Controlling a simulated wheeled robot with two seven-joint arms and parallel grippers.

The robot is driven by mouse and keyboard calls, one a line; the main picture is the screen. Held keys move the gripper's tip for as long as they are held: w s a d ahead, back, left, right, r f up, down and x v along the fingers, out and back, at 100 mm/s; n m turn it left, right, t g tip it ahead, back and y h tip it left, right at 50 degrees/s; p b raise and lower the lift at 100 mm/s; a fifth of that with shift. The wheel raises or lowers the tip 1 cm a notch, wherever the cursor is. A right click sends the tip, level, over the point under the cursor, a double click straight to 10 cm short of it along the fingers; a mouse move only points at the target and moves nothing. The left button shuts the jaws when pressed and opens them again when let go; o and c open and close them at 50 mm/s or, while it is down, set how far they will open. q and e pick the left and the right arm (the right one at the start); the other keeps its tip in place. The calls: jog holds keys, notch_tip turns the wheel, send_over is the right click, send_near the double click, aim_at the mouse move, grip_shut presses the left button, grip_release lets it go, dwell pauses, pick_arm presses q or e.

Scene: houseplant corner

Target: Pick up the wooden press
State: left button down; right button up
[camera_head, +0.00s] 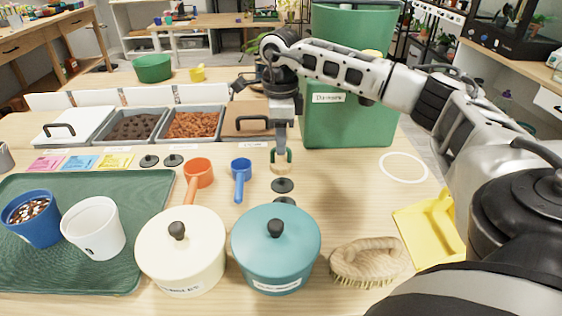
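A small pale wooden piece, which looks like the wooden press (280,169), is on the table near the middle of the head view. My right gripper (280,156) points straight down right over it. My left gripper is not in view.
An orange scoop (198,174) and a blue scoop (241,176) lie left of the gripper, black discs (283,185) just in front. A cream pot (182,262), teal pot (259,262) and brush (366,262) stand nearer. A green bin (345,125) stands behind.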

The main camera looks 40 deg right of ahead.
aim_at(281, 157)
jog(key=shift+d+f, duration=0.15)
jog(key=shift+f, duration=1.75)
grip_shut()
jog(key=shift+r, duration=0.1)
